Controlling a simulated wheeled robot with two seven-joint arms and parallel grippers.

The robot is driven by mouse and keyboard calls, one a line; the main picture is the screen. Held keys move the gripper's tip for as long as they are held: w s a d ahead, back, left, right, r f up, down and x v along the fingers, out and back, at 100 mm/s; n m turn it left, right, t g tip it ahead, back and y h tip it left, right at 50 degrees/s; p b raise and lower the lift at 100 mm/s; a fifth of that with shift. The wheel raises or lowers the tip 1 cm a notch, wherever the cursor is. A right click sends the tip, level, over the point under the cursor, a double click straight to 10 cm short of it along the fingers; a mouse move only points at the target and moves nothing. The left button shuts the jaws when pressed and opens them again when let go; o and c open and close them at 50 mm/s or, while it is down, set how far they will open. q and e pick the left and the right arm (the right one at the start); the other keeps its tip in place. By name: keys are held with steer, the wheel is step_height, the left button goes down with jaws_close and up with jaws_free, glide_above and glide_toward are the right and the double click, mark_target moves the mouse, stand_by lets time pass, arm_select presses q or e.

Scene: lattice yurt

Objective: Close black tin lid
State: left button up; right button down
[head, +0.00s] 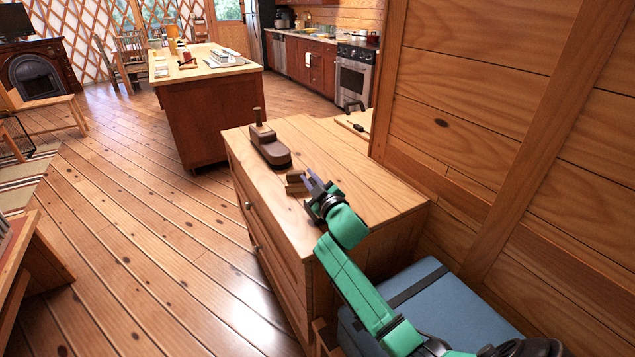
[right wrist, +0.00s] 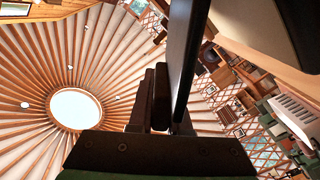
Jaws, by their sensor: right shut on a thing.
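My right gripper (head: 314,184) is over the front part of the wooden chest top, with its dark fingers close together. In the right wrist view a thin black panel (right wrist: 187,60) stands edge-on against the fingers (right wrist: 160,100). It looks like the black tin lid, and the gripper is shut on it. The tin's body and the lid's angle to it cannot be made out in the head view, where the gripper covers that spot. My left gripper is not in view.
The wooden chest (head: 375,178) carries a brown, knobbed object (head: 268,147) and small wooden blocks (head: 296,184) just left of the gripper. A plank wall (head: 480,90) bounds the right side. A blue box (head: 440,310) sits below my arm.

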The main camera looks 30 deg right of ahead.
steer(key=shift+a+f+n+b, duration=0.3)
steer(key=shift+a+f+n, duration=0.2)
steer(key=shift+f, duration=0.15)
steer(key=shift+s+a+f+n+b, duration=0.2)
steer(key=shift+a+f+n+b, duration=0.1)
steer(key=shift+a+n+b, duration=0.5)
steer(key=f+n+b, duration=0.1)
steer(key=f+n, duration=0.1)
steer(key=shift+w+a+n+b, duration=0.15)
steer(key=shift+a+n+b, duration=0.2)
steer(key=shift+n+b, duration=0.05)
steer(key=shift+a+f+n+b, duration=0.25)
steer(key=shift+f+n+b, duration=0.35)
steer(key=shift+n, duration=0.25)
steer(key=shift+a+f+n+b, duration=0.25)
steer(key=shift+f+n+b, duration=0.25)
steer(key=shift+n, duration=0.35)
steer(key=c, duration=0.9)
jaws_free()
steer(key=shift+r, duration=0.1)
steer(key=shift+o, duration=0.2)
